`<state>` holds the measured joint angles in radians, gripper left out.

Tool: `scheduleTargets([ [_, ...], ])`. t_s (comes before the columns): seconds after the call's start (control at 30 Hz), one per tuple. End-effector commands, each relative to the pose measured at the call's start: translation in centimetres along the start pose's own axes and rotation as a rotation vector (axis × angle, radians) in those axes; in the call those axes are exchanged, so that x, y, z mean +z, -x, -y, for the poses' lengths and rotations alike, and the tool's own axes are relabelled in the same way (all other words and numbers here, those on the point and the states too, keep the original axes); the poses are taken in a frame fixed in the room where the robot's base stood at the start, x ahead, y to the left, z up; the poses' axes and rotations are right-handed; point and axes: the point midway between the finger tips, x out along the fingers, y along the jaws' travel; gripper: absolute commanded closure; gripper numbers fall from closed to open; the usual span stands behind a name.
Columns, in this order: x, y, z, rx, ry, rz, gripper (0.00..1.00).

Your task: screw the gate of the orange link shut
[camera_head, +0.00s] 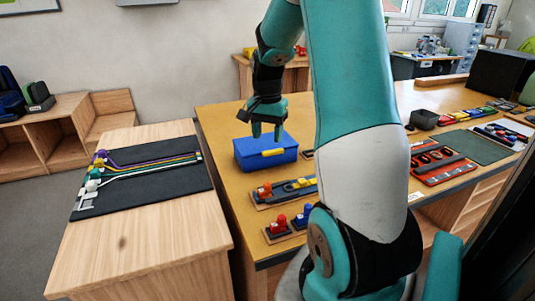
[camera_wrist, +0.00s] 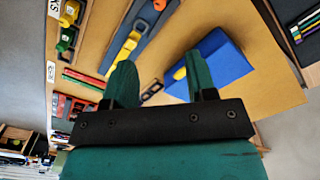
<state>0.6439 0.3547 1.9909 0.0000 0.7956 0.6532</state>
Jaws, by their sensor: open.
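My gripper (camera_head: 267,133) points down over the blue box and is open, with nothing between its teal fingers; it also shows in the wrist view (camera_wrist: 159,64). A small orange piece (camera_head: 265,190) sits at the left end of a long dark board (camera_head: 284,195) on the yellow-brown table. In the wrist view the orange piece (camera_wrist: 159,4) is at the top edge, partly cut off. It is too small to tell whether it is the orange link or how its gate stands. My gripper is apart from it, farther back on the table.
The blue box (camera_head: 247,163) with a yellow handle stands below my gripper. Red and blue pieces on small stands (camera_head: 279,226) are at the near edge. A red tray (camera_head: 436,173) with dark parts lies right. A side table (camera_head: 150,230) carries coloured cords on a black mat.

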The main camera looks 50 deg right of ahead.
Motion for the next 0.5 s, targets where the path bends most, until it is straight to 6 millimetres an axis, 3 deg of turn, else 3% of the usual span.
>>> scheduleTargets([
  [0.5, 0.1, -9.9, -0.1, 0.004, -0.004, 0.006, 0.48],
])
